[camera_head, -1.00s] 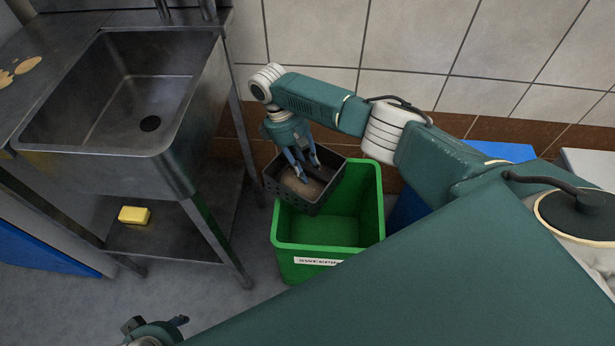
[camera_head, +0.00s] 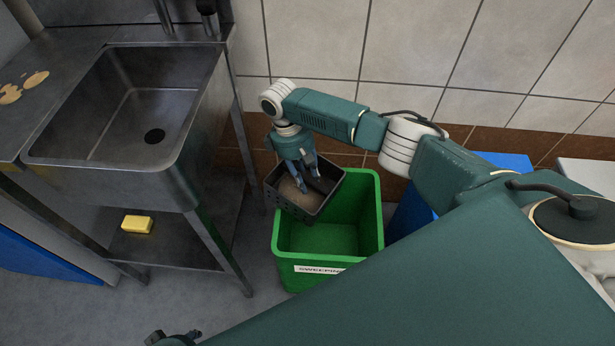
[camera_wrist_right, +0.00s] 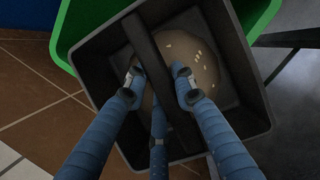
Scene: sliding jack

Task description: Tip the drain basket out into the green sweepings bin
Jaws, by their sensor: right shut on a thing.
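The dark perforated drain basket (camera_head: 290,202) hangs from my right gripper (camera_head: 309,186) over the back left part of the green sweepings bin (camera_head: 330,257), overlapping its left rim. The basket looks slightly tilted. Brown sludge (camera_head: 292,190) lies inside it. In the right wrist view, my right gripper (camera_wrist_right: 160,85) is shut on the basket's central bar (camera_wrist_right: 150,58), with the sludge (camera_wrist_right: 197,62), dotted with pale bits, beside the bar. The visible inside of the bin looks empty. My left gripper (camera_head: 174,339) shows only partly at the bottom edge, and its fingers are unclear.
A steel sink (camera_head: 130,110) on legs stands left, close to the basket. A yellow sponge-like block (camera_head: 137,224) lies on its lower shelf (camera_head: 185,245). A tiled wall (camera_head: 420,50) is behind. A blue object (camera_head: 500,162) stands behind my right arm.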

